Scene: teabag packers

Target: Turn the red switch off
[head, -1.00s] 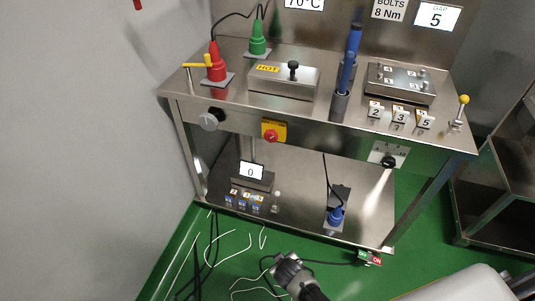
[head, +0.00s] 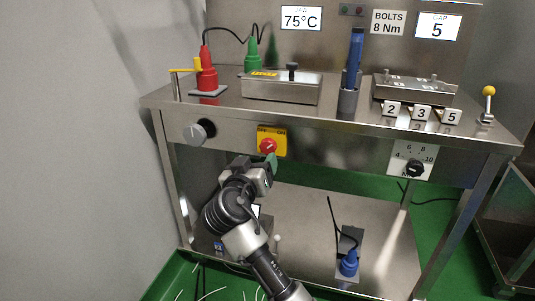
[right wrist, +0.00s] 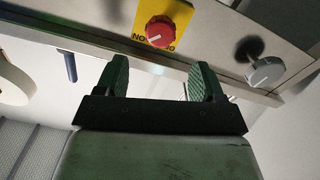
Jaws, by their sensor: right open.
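The red switch (head: 268,146) is a round red knob on a yellow plate (head: 279,135) on the front of the steel bench. Lettering runs along the plate's top, with ON at the right in the head view. The knob has a small pale mark, but its setting is hard to read. My right gripper (head: 268,163) is just below the switch, and its fingers partly cover the plate's lower part. In the right wrist view the green fingers (right wrist: 160,78) stand apart and empty, with the red knob (right wrist: 160,31) beyond them. My left gripper is not in view.
A grey dial (head: 199,132) is left of the switch, and a black knob (head: 414,168) is at the right. The bench top (head: 350,117) overhangs the front panel and carries red and green cones and a lidded box. A blue tool (head: 348,263) stands on the lower shelf.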

